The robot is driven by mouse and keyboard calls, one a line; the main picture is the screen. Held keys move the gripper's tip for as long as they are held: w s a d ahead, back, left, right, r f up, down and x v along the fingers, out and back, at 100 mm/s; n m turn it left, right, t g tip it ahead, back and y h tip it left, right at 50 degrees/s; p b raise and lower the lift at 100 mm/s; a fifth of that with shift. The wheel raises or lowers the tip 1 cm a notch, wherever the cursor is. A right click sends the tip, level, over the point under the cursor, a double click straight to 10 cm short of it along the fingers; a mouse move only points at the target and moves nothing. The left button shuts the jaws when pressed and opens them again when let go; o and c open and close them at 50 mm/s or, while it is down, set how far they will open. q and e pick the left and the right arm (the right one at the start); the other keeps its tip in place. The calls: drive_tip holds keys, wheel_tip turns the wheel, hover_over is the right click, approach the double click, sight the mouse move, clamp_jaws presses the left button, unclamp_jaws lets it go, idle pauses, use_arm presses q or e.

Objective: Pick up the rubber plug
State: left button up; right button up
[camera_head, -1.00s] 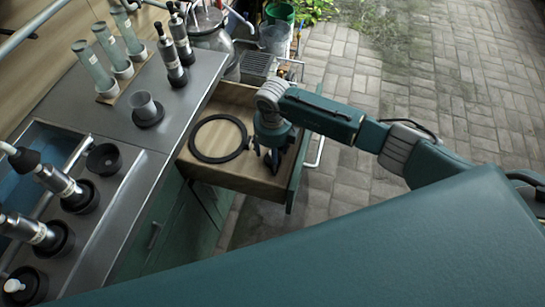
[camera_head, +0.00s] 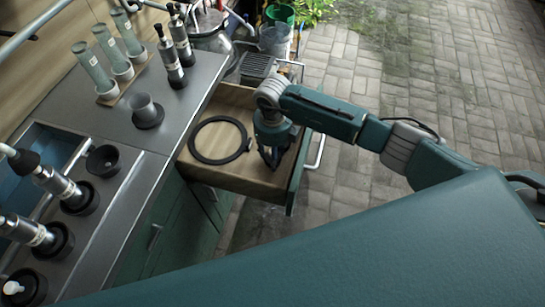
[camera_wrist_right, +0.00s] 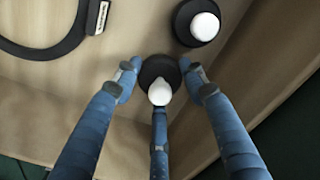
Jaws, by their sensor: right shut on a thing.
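A rubber plug, a black disc with a white knob (camera_wrist_right: 160,92), shows in the right wrist view between the three blue fingers of my right gripper (camera_wrist_right: 158,80). The fingers are shut on it from both sides and from below in the picture. In the head view my right gripper (camera_head: 272,155) reaches down into the open drawer, and the arm and fingers hide the plug there. A second black plug with a white knob (camera_wrist_right: 204,27) lies close by at the upper right of the wrist view. My left gripper is not in view.
A black rubber ring (camera_head: 194,148) with a tag lies in the drawer, left of my gripper. The wooden drawer (camera_head: 240,182) has walls close around the gripper. The metal counter (camera_head: 120,128) beside it carries glass tubes, black-based fittings and a grey cup.

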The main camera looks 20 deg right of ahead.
wheel_tip(320, 180, up, 18)
drive_tip(key=r+b, duration=0.1)
drive_tip(key=b, duration=0.1)
drive_tip(key=s+d+r+n, duration=0.2)
drive_tip(key=s+n, duration=0.5)
drive_tip(key=n, duration=0.9)
drive_tip(key=s+d+r+n, duration=0.2)
drive_tip(key=s+n, duration=0.5)
drive_tip(key=n, duration=0.9)
drive_tip(key=shift+r, duration=0.55)
drive_tip(key=shift+d, duration=0.1)
